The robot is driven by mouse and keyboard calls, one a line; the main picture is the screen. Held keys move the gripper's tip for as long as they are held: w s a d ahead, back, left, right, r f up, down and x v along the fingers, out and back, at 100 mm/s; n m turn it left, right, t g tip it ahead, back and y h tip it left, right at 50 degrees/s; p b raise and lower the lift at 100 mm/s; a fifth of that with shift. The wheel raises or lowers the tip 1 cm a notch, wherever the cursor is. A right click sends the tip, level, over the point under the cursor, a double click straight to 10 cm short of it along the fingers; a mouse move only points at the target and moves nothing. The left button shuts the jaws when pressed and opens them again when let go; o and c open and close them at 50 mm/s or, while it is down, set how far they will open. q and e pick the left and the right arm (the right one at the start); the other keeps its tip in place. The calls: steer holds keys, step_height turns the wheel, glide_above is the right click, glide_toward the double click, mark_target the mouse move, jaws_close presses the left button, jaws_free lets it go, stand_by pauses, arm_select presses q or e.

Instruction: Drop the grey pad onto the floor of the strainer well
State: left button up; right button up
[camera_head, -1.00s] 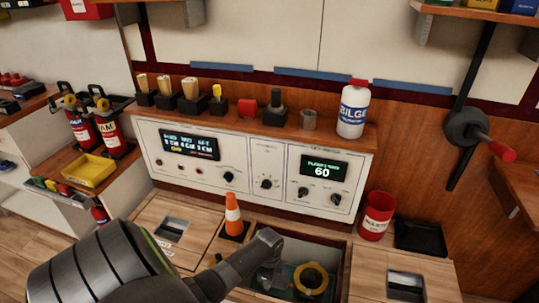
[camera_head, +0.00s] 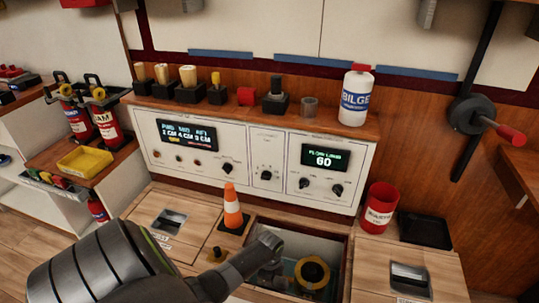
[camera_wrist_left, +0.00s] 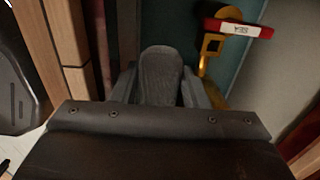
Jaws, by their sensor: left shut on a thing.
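My left gripper (camera_head: 267,268) reaches down into the open strainer well, whose wooden rim (camera_head: 320,232) shows in the head view. In the left wrist view the gripper (camera_wrist_left: 162,92) is shut on the grey pad (camera_wrist_left: 160,72), a dark grey rounded piece between its fingers. The well's teal floor (camera_wrist_left: 222,85) shows beyond the pad. I cannot tell how far the pad is above it. The head view does not show the pad clearly. A yellow ring-topped strainer (camera_head: 312,262) stands in the well, right of the gripper. My right gripper is in neither view.
A yellow fitting with a red handle marked SEA (camera_wrist_left: 238,28) lies close to the right of the pad. An orange cone (camera_head: 232,210) stands at the well's left rear. A red bucket (camera_head: 378,210) and black tray (camera_head: 424,230) stand to the right.

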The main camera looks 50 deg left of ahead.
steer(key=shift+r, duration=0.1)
arm_select(q)
steer(key=o, duration=1)
steer(key=shift+o, duration=0.3)
steer(key=shift+f, duration=0.15)
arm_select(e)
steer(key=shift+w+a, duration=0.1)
arm_select(q)
steer(key=shift+s+d, duration=0.15)
steer(key=shift+s, duration=0.05)
steer(key=shift+r, duration=0.35)
step_height(320, 180, up, 9)
steer(key=p, duration=0.3)
steer(key=shift+w+r+p, duration=0.1)
steer(key=shift+w+p, duration=0.05)
steer(key=shift+p, duration=0.15)
step_height(320, 180, up, 8)
steer(key=p, duration=0.1)
steer(key=shift+w+a+p, duration=0.15)
steer(key=shift+a+p, duration=0.05)
steer(key=shift+p, duration=0.2)
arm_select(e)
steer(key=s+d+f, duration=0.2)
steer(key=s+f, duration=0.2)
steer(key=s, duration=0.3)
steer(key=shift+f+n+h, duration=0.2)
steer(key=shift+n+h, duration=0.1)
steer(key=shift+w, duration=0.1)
